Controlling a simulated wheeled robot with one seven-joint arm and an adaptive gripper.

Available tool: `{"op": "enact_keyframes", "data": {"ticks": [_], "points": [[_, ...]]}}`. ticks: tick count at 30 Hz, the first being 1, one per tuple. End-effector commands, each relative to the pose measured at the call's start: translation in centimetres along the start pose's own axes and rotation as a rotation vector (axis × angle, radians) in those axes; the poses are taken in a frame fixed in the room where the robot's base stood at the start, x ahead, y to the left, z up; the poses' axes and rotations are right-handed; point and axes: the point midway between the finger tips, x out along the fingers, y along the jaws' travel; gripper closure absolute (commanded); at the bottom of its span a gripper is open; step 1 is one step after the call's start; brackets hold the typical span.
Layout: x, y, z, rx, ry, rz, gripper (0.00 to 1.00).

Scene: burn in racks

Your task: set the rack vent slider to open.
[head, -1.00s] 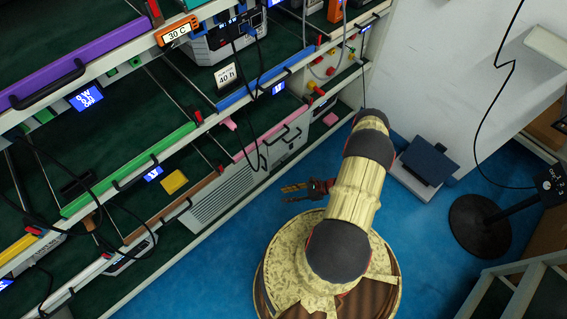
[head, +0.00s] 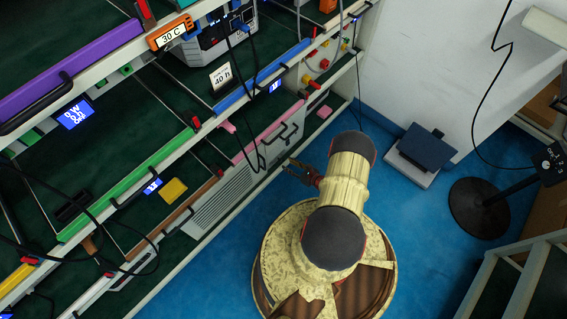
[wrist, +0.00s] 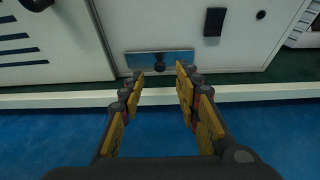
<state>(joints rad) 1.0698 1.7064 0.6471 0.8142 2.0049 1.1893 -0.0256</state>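In the wrist view a bluish metal slider plate (wrist: 180,60) is set low on a pale rack panel (wrist: 100,40). In the head view my gripper (head: 290,168) is low beside the rack's bottom front. The slider cannot be made out there, and no open or closed marking is legible.
Dark vent slots (wrist: 22,45) and a black rectangular part (wrist: 215,21) are on the panel front. A white rail (wrist: 60,99) runs below it. In the head view, blue floor (head: 210,285) is clear beside the rack; a black-based stand (head: 480,208) is at right.

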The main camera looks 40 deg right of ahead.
Motion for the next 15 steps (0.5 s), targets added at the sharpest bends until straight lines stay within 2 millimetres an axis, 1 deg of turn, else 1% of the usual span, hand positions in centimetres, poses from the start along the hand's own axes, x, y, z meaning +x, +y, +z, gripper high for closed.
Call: {"op": "enact_keyframes", "data": {"ticks": [1, 6, 10, 15], "points": [[1.0, 0.1, -0.2, -0.003, 0.000, 0.004, 0.67], [3.4, 0.1, -0.2, -0.002, 0.000, 0.003, 0.67], [4.4, 0.1, -0.2, -0.001, 0.000, 0.003, 0.67], [4.9, 0.0, 0.0, -0.001, 0.000, 0.001, 0.67]]}}
